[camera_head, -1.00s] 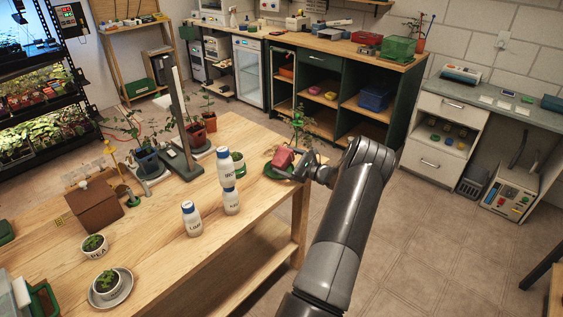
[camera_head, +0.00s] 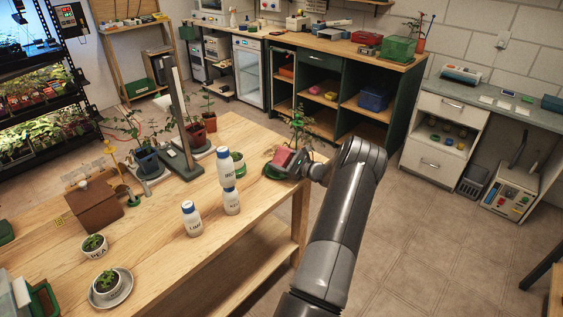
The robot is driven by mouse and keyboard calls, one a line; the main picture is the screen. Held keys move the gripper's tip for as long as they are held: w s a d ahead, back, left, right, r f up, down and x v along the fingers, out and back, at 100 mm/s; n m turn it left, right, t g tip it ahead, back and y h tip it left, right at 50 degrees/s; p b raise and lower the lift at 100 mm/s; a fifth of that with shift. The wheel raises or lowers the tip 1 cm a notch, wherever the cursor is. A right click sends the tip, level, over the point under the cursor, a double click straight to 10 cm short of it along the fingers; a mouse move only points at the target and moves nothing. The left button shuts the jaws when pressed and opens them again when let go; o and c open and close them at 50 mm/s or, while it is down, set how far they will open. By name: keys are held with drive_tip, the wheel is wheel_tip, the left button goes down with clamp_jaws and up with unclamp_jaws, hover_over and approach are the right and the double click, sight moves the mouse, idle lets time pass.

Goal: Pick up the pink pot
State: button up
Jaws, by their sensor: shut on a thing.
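The pink pot (camera_head: 283,156) holds a leafy green plant (camera_head: 299,130) and is at the far right corner of the wooden table. A green saucer (camera_head: 276,173) lies below it. My gripper (camera_head: 292,165) reaches in from the right and is shut on the pink pot. The fingers are small in view and partly hidden by the pot. I cannot tell whether the pot is clear of the saucer.
Another bottle (camera_head: 191,218) stands nearer. A dark post (camera_head: 181,115) rises behind. The table's middle front is bare wood (camera_head: 150,248).

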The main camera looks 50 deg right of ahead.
sight(280, 157)
drive_tip(key=shift+c, duration=0.7)
drive_tip(key=shift+r, duration=0.15)
wheel_tip(280, 157, up, 4)
drive_tip(key=shift+r, duration=0.15)
drive_tip(key=s+d+r, duration=0.2)
drive_tip(key=s+r, duration=0.4)
drive_tip(key=s, duration=0.5)
drive_tip(key=shift+s+d+r, duration=0.2)
drive_tip(key=shift+d+r, duration=0.05)
drive_tip(key=shift+d, duration=0.15)
